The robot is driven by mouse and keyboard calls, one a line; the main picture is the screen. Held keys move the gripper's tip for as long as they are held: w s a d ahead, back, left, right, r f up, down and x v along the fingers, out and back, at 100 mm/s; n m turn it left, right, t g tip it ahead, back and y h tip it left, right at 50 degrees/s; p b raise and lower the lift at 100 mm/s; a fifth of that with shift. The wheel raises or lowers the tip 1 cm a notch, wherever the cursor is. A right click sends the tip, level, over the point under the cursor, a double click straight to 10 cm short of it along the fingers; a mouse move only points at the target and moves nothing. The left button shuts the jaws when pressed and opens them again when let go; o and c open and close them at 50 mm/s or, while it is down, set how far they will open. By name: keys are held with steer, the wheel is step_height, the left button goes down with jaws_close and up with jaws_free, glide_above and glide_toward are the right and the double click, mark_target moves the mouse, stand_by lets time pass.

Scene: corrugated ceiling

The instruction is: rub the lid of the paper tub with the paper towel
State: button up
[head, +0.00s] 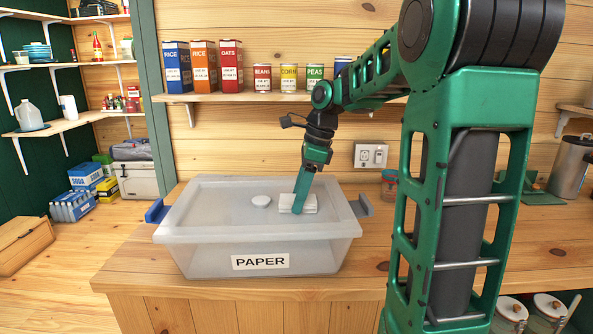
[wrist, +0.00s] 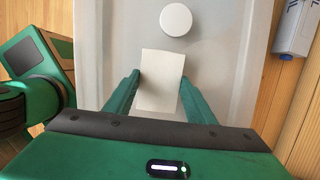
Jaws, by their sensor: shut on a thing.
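The paper tub (head: 200,240) is a translucent grey box with a "PAPER" label, standing on the wooden counter. Its lid (head: 220,190) is on, with a round white knob (head: 261,201) near the middle; the lid (wrist: 108,30) and knob (wrist: 176,19) also show in the wrist view. The white folded paper towel (head: 311,204) is at the lid's right part. My gripper (head: 298,208) is shut on the towel from above; in the wrist view its green fingers (wrist: 160,88) flank the towel (wrist: 160,75). The towel appears to touch the lid; its underside is hidden.
A shelf (head: 250,97) with boxes and cans hangs above. A small jar (head: 389,185) stands behind at right.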

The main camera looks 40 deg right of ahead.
mark_target(293, 198)
step_height(293, 198, up, 4)
steer(key=shift+w+f, duration=0.15)
steer(key=shift+r, duration=1.9)
